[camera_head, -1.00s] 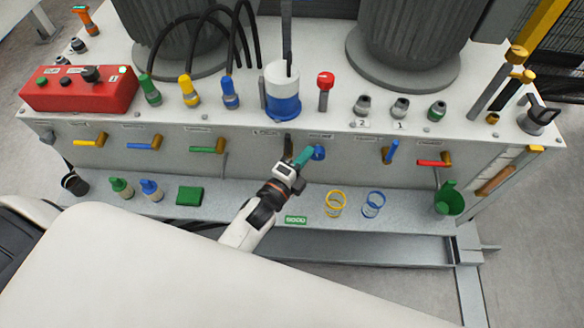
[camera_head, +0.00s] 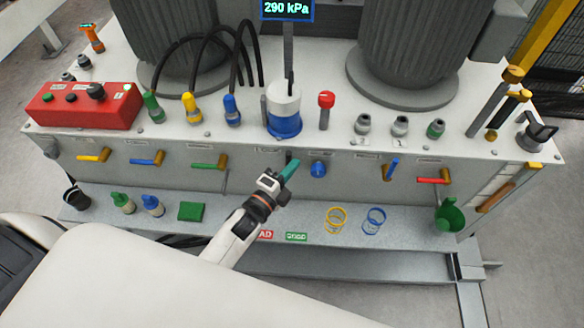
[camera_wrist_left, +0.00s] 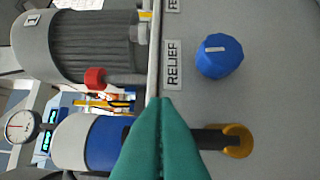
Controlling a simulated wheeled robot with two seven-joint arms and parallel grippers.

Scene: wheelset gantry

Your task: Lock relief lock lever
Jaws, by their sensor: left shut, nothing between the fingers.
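The blue relief knob (camera_head: 319,169) sits on the front panel. It also shows in the left wrist view (camera_wrist_left: 219,57), beside a label reading RELIEF (camera_wrist_left: 173,64). Left of the knob is a small dark lever (camera_head: 289,157). In the left wrist view its dark handle (camera_wrist_left: 212,138) runs left from a brass hub (camera_wrist_left: 238,140), and its end is hidden behind my fingers. My left gripper (camera_head: 293,165) has teal fingers, shut and empty, at the lever in the head view. It also shows in the left wrist view (camera_wrist_left: 163,102). I cannot tell whether it touches. My right gripper is not in view.
Yellow (camera_head: 94,156), blue (camera_head: 148,159), green (camera_head: 210,162) and red (camera_head: 434,177) levers line the panel. A display (camera_head: 287,9) reads 290 kPa. Yellow (camera_head: 335,219) and blue (camera_head: 374,219) rings and a green funnel (camera_head: 450,214) occupy the lower shelf.

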